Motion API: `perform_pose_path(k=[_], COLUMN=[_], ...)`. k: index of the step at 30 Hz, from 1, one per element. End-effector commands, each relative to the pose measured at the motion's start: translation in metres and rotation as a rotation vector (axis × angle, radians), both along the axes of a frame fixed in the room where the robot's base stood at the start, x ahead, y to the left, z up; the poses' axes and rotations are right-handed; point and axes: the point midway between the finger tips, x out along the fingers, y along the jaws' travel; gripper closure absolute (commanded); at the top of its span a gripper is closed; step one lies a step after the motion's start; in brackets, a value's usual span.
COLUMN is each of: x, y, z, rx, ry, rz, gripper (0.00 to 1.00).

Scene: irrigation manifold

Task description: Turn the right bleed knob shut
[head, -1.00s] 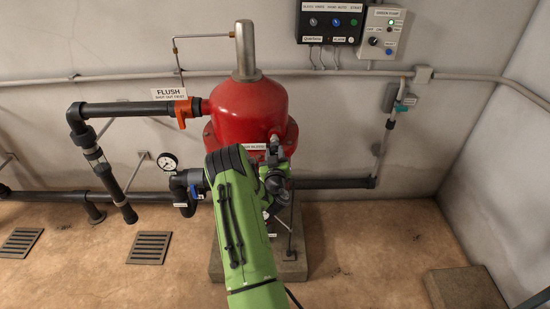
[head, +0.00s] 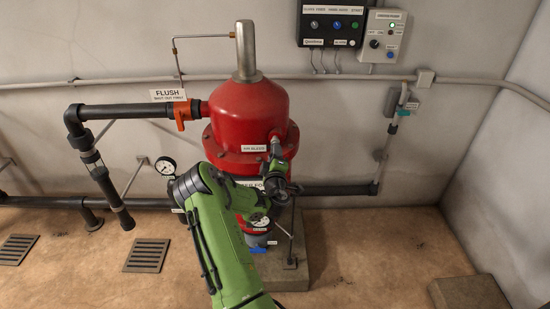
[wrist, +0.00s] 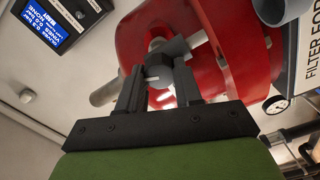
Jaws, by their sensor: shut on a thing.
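The bleed knob is a small grey knob (wrist: 160,66) on the side of the red filter vessel (head: 248,112), by the AIR BLEED label (head: 254,148). In the wrist view my gripper (wrist: 158,78) has one dark finger on each side of the knob and is shut on it. A short pale mark shows on the knob's face. In the head view my gripper (head: 275,153) reaches up to the vessel's right front; the knob is too small and covered there to make out its angle.
An orange flush valve handle (head: 181,113) is on the left pipe, with a pressure gauge (head: 166,165) below it. A control box (head: 331,24) hangs on the wall. A blue handle (head: 258,250) is low by the plinth (head: 300,270).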

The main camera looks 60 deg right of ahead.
Motion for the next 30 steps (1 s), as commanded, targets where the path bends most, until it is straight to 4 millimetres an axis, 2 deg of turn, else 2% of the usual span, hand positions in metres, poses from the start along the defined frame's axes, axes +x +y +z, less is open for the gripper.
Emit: perform_pose_path(k=[6,15,30], x=[0.0009,0.0008,0.0006], y=[0.0006,0.0005,0.0005], z=[-0.0016,-0.0019,-0.0021], rx=[-0.078,-0.151,-0.180], ry=[0.157,0.300,0.358], rz=[0.002,0.002,0.001], gripper=[0.96,0.96,0.96])
